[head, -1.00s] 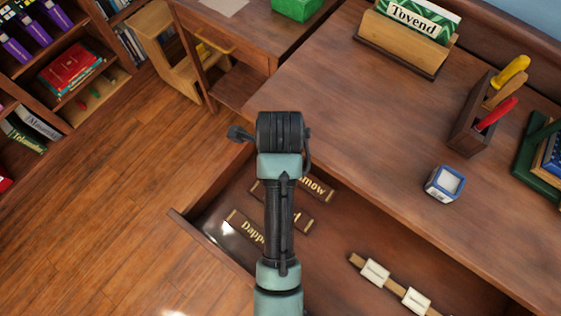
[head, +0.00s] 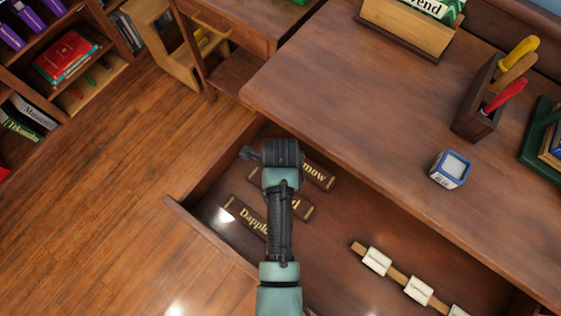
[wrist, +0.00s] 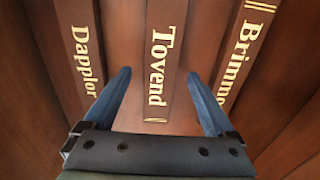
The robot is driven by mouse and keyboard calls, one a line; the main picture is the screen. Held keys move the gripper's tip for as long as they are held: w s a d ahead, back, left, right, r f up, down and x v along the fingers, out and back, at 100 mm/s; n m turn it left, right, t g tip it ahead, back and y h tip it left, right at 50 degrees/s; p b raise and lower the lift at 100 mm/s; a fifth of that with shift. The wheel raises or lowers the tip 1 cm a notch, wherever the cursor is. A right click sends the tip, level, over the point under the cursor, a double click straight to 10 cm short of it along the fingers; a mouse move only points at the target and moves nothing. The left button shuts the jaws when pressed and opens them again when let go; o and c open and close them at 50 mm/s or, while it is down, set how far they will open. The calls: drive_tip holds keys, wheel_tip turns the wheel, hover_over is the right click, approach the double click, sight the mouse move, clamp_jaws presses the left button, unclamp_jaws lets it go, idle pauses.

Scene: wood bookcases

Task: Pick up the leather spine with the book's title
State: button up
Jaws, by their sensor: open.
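The leather spine lettered "Tovend" (wrist: 160,60) lies flat in the open drawer, in the middle of the wrist view. My gripper (wrist: 158,76) is open and empty, one blue finger on each side of this spine. I cannot tell how high the fingers are above it. In the head view my wrist hides most of this spine (head: 303,208); only its end with a "d" shows. Spines "Dapplo..." (wrist: 82,50) and "Brimmo..." (wrist: 243,50) lie to its left and right. The green book (head: 438,8), its title cut to "...vend", stands on the desk at the top.
The drawer's front wall (head: 210,238) runs along the lower left. A wooden strip with white tags (head: 398,275) lies in the drawer at right. The desk top holds a tool holder (head: 478,110) and a small blue-white jar (head: 450,170). Bookshelves stand at upper left.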

drive_tip(key=shift+f, duration=0.85)
drive_tip(key=c, duration=1.4)
